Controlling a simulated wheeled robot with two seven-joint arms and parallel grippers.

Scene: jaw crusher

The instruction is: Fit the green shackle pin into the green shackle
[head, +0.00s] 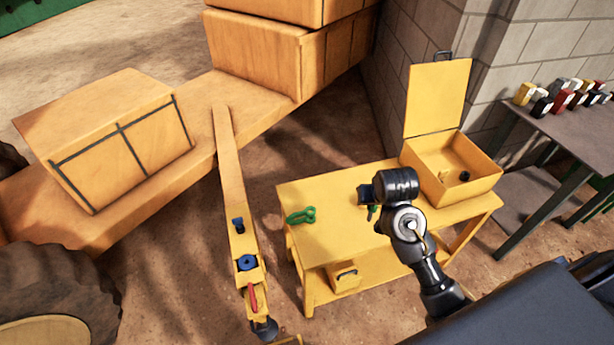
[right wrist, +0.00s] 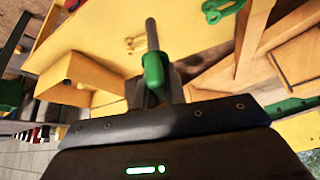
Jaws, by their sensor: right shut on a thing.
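The green shackle (head: 301,215) lies on the yellow table near its left edge. It also shows at the top of the right wrist view (right wrist: 222,10). My right gripper (head: 368,196) is over the middle of the table, to the right of the shackle and apart from it. It is shut on the green shackle pin (right wrist: 154,72), whose green head sits at the jaws and whose grey shank points away from the gripper. In the head view only a small green bit of the pin (head: 373,212) shows below the gripper. My left gripper is not in view.
An open yellow box (head: 470,187) with a raised lid stands at the table's right end, small dark items inside. A yellow beam with blue and red parts (head: 240,200) runs left of the table. The table's front middle is clear.

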